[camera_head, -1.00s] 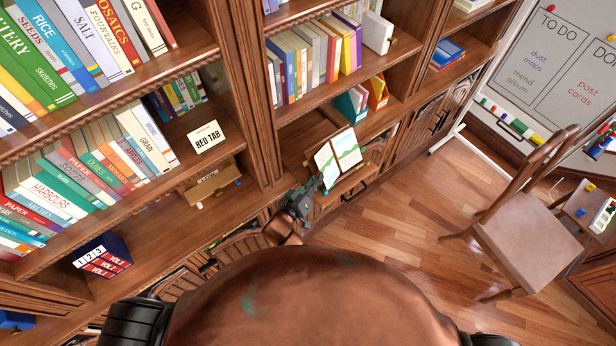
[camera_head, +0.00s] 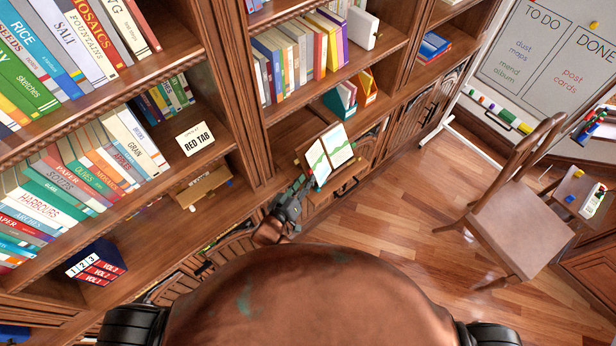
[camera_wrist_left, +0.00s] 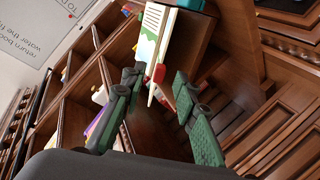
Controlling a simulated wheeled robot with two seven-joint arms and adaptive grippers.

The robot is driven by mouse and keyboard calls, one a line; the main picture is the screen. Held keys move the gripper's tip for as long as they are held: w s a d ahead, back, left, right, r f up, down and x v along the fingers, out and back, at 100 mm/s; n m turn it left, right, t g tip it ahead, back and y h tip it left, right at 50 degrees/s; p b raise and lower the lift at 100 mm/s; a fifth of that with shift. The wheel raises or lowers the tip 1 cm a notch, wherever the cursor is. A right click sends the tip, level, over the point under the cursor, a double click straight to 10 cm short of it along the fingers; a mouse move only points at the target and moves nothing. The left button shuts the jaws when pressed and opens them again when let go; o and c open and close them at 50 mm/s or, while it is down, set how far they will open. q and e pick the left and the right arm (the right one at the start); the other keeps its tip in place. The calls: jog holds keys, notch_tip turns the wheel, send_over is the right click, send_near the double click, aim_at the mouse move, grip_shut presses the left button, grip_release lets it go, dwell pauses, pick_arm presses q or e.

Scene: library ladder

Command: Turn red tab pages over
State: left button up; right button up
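An open book (camera_head: 330,154) with white pages and a blue-green picture stands propped on the low shelf ledge in the head view. In the left wrist view its pages (camera_wrist_left: 156,32) show nearly edge-on, with a red tab (camera_wrist_left: 159,73) at the lower edge. My left gripper (camera_head: 302,184) is just below and left of the book in the head view. In the left wrist view its green fingers (camera_wrist_left: 158,82) are apart, with the tab in the gap between them. I cannot tell whether they touch it. My right gripper is not in view.
A "RED TAB" card (camera_head: 195,138) stands on the shelf to the left, above a small wooden box (camera_head: 204,187). Bookshelves with many books fill the left and back. A chair (camera_head: 508,205) and whiteboard (camera_head: 540,65) stand at right. The floor (camera_head: 400,225) between is clear.

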pick_arm(q)
jog(key=v, duration=0.9)
jog(key=shift+s, duration=0.3)
jog(key=shift+a, duration=0.15)
jog(key=shift+c, duration=0.6)
